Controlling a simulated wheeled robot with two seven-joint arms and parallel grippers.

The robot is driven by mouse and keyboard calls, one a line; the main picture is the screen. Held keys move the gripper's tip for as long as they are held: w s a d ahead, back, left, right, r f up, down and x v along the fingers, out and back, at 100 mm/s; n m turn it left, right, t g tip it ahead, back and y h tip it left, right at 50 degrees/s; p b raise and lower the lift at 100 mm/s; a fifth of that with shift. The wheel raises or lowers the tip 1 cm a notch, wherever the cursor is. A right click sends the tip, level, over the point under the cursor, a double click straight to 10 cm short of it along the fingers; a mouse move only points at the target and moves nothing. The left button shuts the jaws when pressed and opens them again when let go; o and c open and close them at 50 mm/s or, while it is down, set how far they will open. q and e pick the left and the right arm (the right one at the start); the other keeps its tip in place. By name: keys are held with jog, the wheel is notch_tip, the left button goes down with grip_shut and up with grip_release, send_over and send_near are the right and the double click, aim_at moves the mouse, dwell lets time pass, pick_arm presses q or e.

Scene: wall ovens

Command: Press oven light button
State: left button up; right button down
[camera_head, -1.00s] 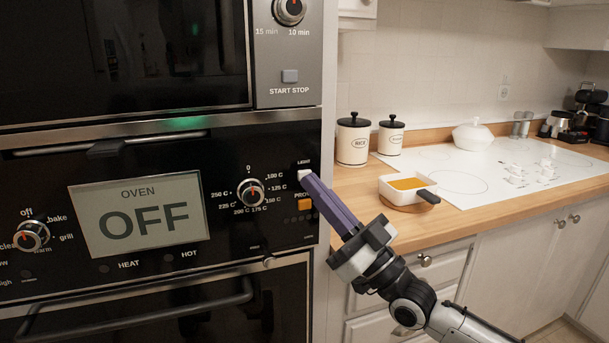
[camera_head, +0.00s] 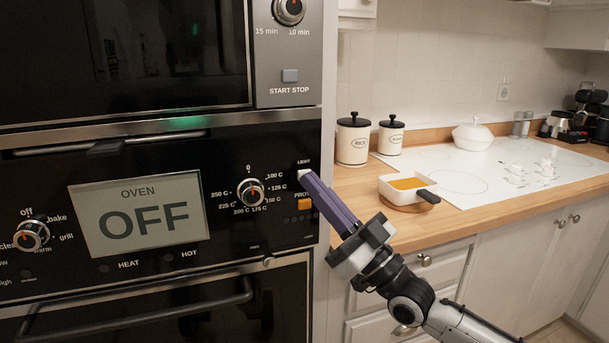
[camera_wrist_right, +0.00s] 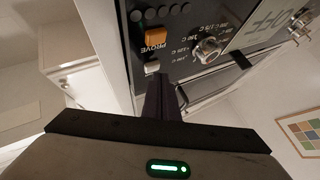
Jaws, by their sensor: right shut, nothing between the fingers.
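The light button (camera_head: 303,173) is a small white button under the word LIGHT at the right end of the oven panel (camera_head: 225,225). It also shows in the right wrist view (camera_wrist_right: 152,67), just beyond my fingertips. My right gripper (camera_head: 310,179) is shut and empty. Its purple fingers point up and left, with the tips at the button's lower right edge. I cannot tell whether they touch it. An orange PROVE button (camera_head: 305,204) sits just below and also shows in the right wrist view (camera_wrist_right: 156,36). The display (camera_head: 140,217) reads OVEN OFF. My left gripper is not in view.
A temperature knob (camera_head: 250,192) is left of the button. The upper oven's START STOP button (camera_head: 290,76) is above. To the right, the wooden counter (camera_head: 355,191) holds canisters (camera_head: 353,140), a square dish (camera_head: 407,187) and a white cooktop (camera_head: 460,182).

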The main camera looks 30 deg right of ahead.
jog(key=shift+w, duration=0.25)
dwell(0.3)
jog(key=shift+s+p, duration=0.35)
jog(key=shift+s, duration=0.1)
jog(key=s+p, duration=0.1)
jog(key=s, duration=0.1)
jog(key=s+a+p, duration=0.1)
jog(key=s, duration=0.1)
jog(key=s+p, duration=0.1)
jog(key=shift+s+a, duration=0.25)
jog(key=shift+s, duration=0.15)
dwell(0.5)
